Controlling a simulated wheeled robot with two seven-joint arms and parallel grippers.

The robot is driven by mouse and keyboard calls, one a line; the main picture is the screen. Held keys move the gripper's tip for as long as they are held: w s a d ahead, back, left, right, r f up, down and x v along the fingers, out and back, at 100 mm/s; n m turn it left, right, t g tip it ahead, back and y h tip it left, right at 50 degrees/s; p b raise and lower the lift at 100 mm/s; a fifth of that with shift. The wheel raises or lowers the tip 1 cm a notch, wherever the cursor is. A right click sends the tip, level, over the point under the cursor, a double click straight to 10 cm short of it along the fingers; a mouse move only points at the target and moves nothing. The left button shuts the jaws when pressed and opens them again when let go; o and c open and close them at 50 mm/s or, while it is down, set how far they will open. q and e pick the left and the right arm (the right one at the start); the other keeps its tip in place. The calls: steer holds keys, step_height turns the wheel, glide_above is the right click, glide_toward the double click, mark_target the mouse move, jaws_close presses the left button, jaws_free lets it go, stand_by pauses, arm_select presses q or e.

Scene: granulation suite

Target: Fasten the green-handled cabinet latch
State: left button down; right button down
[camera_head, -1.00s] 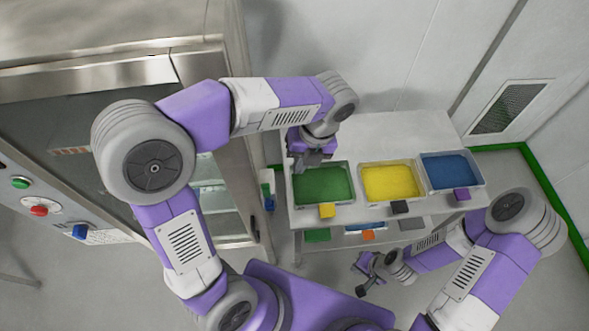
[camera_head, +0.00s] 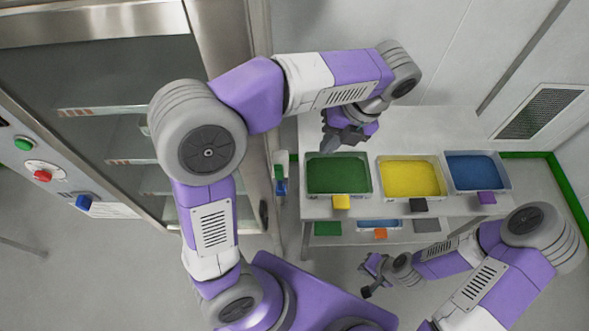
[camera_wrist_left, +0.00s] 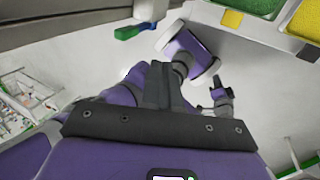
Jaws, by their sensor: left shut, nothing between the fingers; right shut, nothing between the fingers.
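The green handle (camera_head: 280,157) of the latch shows small at the cabinet's right front edge, with a blue part (camera_head: 281,187) just below it. In the left wrist view the green handle (camera_wrist_left: 128,33) sticks out to the left of the blue part (camera_wrist_left: 147,26). Whether the latch is fastened cannot be made out. My left gripper (camera_head: 329,147) is shut and empty, over the back of the green tray, right of the handle and apart from it. My right gripper (camera_head: 368,284) is shut and empty, low in front of the table.
The steel cabinet (camera_head: 225,75) with a glass front fills the left. Its panel carries green, red and blue controls (camera_head: 43,174). A white table (camera_head: 440,125) holds green (camera_head: 338,175), yellow (camera_head: 412,178) and blue (camera_head: 477,171) trays. Open floor lies below the cabinet.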

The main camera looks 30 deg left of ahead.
mark_target(280, 181)
steer(key=shift+f, duration=0.1)
stand_by(0.3)
